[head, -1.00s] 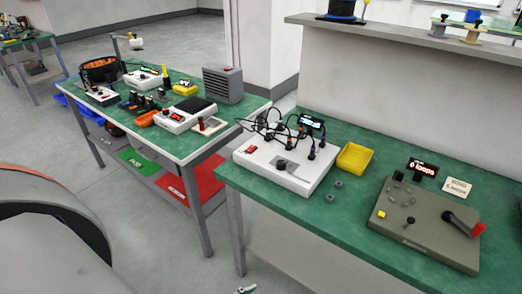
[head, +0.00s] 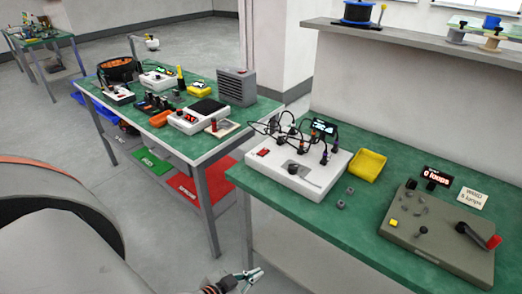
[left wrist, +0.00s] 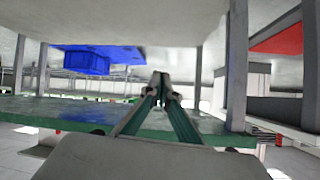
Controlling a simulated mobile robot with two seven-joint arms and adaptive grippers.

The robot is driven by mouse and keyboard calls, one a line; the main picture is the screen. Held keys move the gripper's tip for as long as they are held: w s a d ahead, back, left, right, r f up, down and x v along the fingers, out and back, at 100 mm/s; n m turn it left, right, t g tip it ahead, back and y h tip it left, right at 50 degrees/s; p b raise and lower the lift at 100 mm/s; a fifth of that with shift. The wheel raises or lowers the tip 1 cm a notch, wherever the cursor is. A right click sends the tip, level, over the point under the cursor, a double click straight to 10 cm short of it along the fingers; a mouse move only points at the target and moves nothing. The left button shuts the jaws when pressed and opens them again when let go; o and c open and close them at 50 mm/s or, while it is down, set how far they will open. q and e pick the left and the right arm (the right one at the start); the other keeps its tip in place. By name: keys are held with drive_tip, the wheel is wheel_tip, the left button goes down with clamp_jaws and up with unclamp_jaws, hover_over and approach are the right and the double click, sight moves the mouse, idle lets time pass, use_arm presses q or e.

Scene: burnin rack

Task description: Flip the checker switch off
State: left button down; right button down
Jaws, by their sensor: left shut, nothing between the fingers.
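A white box with black plugged cables (head: 310,178), which looks like the checker, sits on the green bench at the centre of the head view. A red rocker switch (head: 263,153) is at its left and a grey knob or latch is on its front; whether the switch is on cannot be told. A small lit display (head: 324,127) stands behind it. My left gripper (head: 256,274) is low at the bottom edge, below and in front of the bench, apart from the box. In the left wrist view its fingers (left wrist: 160,78) meet and hold nothing. My right gripper is out of view.
A yellow bin (head: 369,165) and two small grey pieces lie beside the box. A grey crank device (head: 440,235) with a "0 loops" display is at right. A second green bench (head: 142,105) with several devices stands at left. A blue bin (left wrist: 87,64) shows in the wrist view.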

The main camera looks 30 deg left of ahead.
use_arm(q)
drive_tip(key=w+a+r+n+t, duration=0.1)
drive_tip(key=w+a+r, duration=0.5)
drive_tip(key=r, duration=0.3)
drive_tip(key=w+a+r+n+t, duration=0.1)
drive_tip(key=w+a+r+t, duration=0.1)
drive_tip(key=w+a+r, duration=0.4)
drive_tip(key=w+a+r+t+y, duration=0.1)
drive_tip(key=w+a+r, duration=0.4)
drive_tip(key=r, duration=0.7)
drive_tip(key=shift+w+a+r+n+t, duration=0.15)
drive_tip(key=shift+w+a+n+t, duration=0.25)
drive_tip(key=shift+a+t, duration=0.1)
hover_over(261, 154)
drive_tip(key=s, duration=0.1)
drive_tip(key=shift+a+f, duration=0.1)
drive_tip(key=shift+f, duration=0.5)
drive_tip(key=f+b, duration=0.1)
drive_tip(key=f, duration=0.3)
drive_tip(key=shift+w+b, duration=0.4)
